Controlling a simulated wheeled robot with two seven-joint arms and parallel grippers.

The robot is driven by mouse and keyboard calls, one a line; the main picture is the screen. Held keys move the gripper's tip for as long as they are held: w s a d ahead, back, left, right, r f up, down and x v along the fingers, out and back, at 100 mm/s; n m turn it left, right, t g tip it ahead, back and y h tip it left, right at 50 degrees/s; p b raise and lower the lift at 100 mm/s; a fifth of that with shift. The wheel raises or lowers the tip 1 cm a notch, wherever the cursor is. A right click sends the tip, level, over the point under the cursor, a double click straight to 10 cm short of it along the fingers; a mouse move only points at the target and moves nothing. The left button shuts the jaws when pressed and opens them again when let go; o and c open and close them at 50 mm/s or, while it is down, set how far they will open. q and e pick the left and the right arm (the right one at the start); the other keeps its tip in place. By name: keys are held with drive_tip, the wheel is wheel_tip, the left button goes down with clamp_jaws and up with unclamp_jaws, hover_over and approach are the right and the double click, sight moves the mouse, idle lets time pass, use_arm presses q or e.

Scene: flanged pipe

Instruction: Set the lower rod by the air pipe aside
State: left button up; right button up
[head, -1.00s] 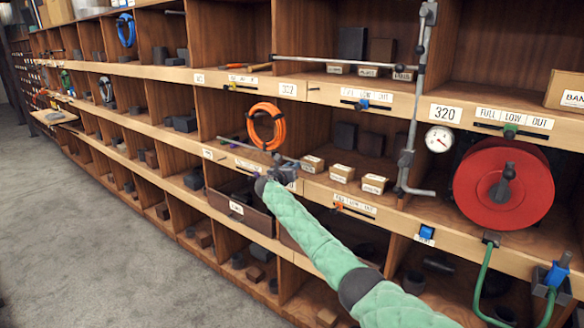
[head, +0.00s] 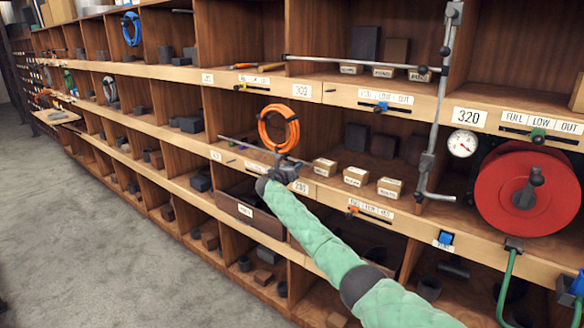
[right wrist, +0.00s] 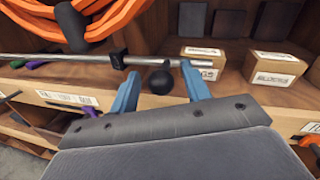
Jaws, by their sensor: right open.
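The lower rod (head: 238,142) is a thin grey metal bar lying across the front of the middle shelf, under an orange hose coil. In the right wrist view the rod (right wrist: 160,59) runs nearly level just beyond my fingertips, with a black collar on it. A black ball knob (right wrist: 158,82) shows between the fingers. My right gripper (right wrist: 161,88) is open and empty, its two blue fingers pointing at the rod. In the head view my right gripper (head: 287,168) hides part of the rod. The air pipe (head: 437,110) stands upright to the right. My left gripper is not in view.
The orange hose (head: 279,128) hangs just above the rod. Small labelled boxes (head: 355,176) stand on the shelf to the right. An upper rod (head: 350,62) crosses the shelf above. A gauge (head: 463,143) and red reel (head: 527,194) are further right. The carpet at left is clear.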

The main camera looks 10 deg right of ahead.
drive_tip(key=shift+s+a, duration=0.1)
drive_tip(key=shift+s, duration=0.05)
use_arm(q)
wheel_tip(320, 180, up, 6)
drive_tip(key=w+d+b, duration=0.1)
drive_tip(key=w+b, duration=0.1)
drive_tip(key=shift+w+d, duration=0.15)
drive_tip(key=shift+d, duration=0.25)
use_arm(e)
drive_tip(key=v, duration=0.7)
drive_tip(key=shift+s+a, duration=0.15)
